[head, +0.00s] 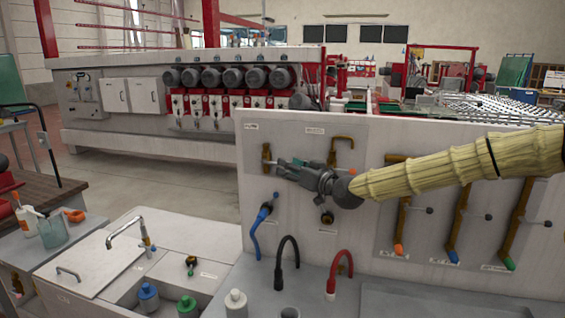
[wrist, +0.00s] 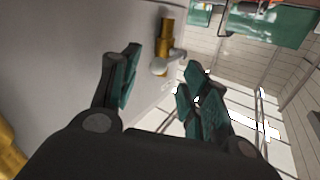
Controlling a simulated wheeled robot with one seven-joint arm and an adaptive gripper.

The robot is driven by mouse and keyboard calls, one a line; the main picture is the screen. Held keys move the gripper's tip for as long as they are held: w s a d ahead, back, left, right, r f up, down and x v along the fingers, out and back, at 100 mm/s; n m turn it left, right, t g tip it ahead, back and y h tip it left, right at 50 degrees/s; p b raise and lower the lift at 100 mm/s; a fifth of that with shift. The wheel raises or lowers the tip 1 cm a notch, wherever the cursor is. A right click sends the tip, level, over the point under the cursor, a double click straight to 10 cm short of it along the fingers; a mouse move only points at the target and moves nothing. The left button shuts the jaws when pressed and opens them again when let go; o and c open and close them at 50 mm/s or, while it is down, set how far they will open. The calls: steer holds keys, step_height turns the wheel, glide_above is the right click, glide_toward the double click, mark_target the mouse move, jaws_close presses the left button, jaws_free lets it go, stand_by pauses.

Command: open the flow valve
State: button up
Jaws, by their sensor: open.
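A brass valve pipe (head: 266,153) stands on the upright white panel, under a small label too small to read. I take it for the flow valve. In the wrist view the brass pipe (wrist: 167,32) shows with a grey lever (wrist: 166,65) sticking out from it. My gripper (head: 284,167) is beside this valve, in front of the panel. In the wrist view its two green-padded fingers (wrist: 160,82) are spread, and the lever shows in the gap just past the fingertips. The fingers hold nothing. I cannot tell whether they touch the lever.
A bent brass pipe (head: 343,143) is right of my gripper. Blue (head: 257,225), black (head: 285,252) and red (head: 335,262) hoses are below. Several brass pipes with levers (head: 455,222) line the panel's right. A sink tap (head: 130,230) stands lower left.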

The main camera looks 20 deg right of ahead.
mark_target(273, 163)
steer(key=shift+p+x, duration=0.65)
steer(key=shift+x, duration=1.4)
jaws_close()
